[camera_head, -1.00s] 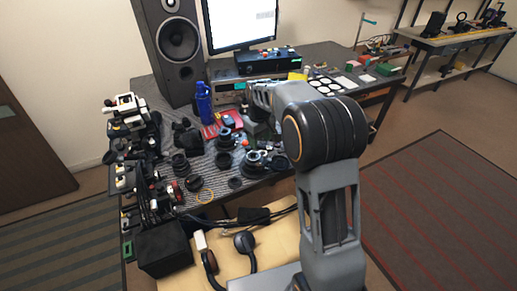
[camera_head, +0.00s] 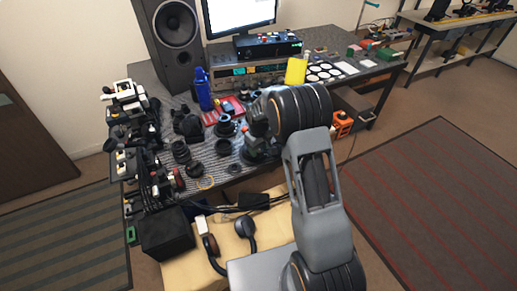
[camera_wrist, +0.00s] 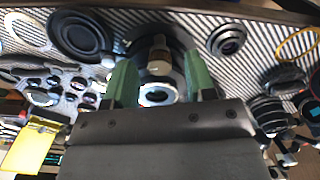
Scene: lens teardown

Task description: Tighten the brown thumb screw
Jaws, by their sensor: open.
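My gripper (camera_wrist: 160,78) shows in the wrist view with its two green fingers spread apart. Between and just beyond the fingertips is a small tan-brown knob, which looks like the brown thumb screw (camera_wrist: 160,59). It sits on a dark round lens part (camera_wrist: 145,45), with a bright ring below it between the fingers. The fingers stand on either side of the knob, and I see no contact with it. In the head view the thumb screw cannot be made out, and my arm covers part of the table there.
Several dark lens parts crowd the striped mat, including a large black ring (camera_wrist: 80,35) and a smaller one (camera_wrist: 227,40). A blue bottle (camera_head: 203,90), a speaker (camera_head: 173,40) and a yellow object (camera_head: 296,71) stand farther back. A black box (camera_head: 166,232) is at the near left.

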